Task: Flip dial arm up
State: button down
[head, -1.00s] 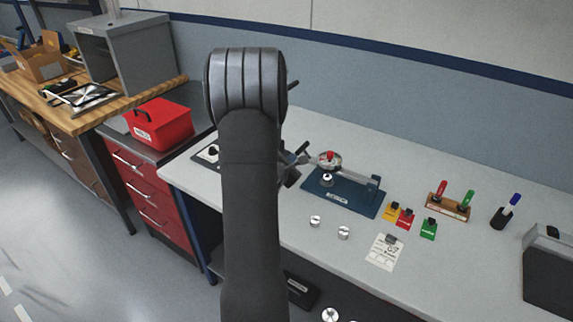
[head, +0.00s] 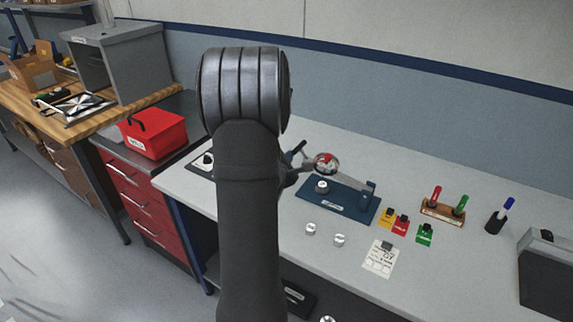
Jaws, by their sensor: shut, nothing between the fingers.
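The dial arm (head: 348,180) is a grey bar hinged at the right end of a blue base plate (head: 349,206). It slopes up to the left, with the round shiny dial (head: 325,163) at its raised end above the plate. A small metal housing (head: 321,187) sits on the plate below the dial. My gripper (head: 303,164) is shut and empty at the dial's left side, partly hidden behind my own arm. I cannot tell whether it touches the dial or the arm.
Two small silver parts (head: 325,235) lie in front of the plate. Yellow, red and green tagged blocks (head: 402,222), a marker rack (head: 443,211), a pen cup (head: 497,219) and a paper card (head: 381,258) stand to the right. A red toolbox (head: 153,134) is at left.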

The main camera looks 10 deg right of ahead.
jog(key=s+d+r+m+t, duration=0.1)
jog(key=s+d+r+m, duration=0.2)
jog(key=s+d+r, duration=0.35)
jog(key=s+d+r+m+t, duration=0.2)
jog(key=s+d+r+m, duration=0.15)
jog(key=r, duration=0.65)
jog(key=s+d+r+m+h, duration=0.2)
jog(key=s+d+m, duration=0.7)
jog(key=s+d, duration=0.2)
jog(key=shift+s+d+t+h, duration=0.4)
jog(key=shift+d, duration=0.05)
notch_tip(320, 180, up, 3)
jog(key=w+a, duration=0.3)
jog(key=v, duration=1)
jog(key=shift+s+d, duration=0.25)
